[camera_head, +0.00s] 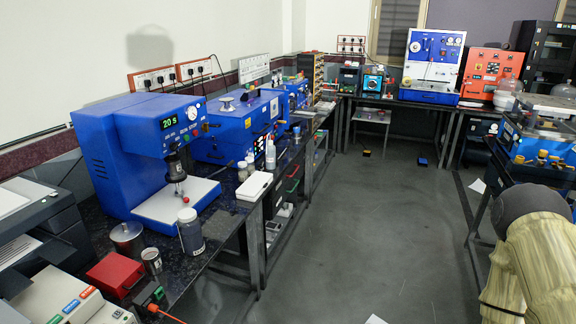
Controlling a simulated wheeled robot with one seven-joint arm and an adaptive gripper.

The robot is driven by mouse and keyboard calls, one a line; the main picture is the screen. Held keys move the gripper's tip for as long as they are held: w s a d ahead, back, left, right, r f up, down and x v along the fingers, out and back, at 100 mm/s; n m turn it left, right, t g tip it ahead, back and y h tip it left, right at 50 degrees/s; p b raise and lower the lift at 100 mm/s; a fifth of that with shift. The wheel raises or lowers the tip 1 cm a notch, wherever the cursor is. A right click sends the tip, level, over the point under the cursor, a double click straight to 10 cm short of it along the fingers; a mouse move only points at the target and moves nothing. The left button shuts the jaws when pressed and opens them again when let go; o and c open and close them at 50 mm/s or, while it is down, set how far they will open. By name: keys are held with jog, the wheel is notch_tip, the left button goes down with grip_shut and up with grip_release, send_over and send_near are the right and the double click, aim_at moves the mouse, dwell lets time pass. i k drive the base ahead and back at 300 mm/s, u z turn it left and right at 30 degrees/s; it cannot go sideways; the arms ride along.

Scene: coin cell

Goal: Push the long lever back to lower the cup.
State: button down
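A blue machine (122,148) with a green "20 s" display stands on the bench at the left. A dark chuck-like part (176,170) hangs at its front above a white base plate (160,207). A small red knob (186,200) shows low at its front. I cannot tell which piece is the long lever. A metal cup-like can (152,261) stands on the bench in front; whether it is the task's cup is unclear. My gripper is not in view; only part of my arm shows at lower right.
A second blue machine (240,128) stands farther along. The grey floor (370,220) is open between the benches; another loaded bench stands at right.

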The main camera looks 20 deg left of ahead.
aim_at(232, 162)
jog(key=z, duration=0.15)
jog(key=i, duration=0.55)
jog(key=u, duration=0.7)
jog(key=i, duration=0.5)
jog(key=u, duration=0.6)
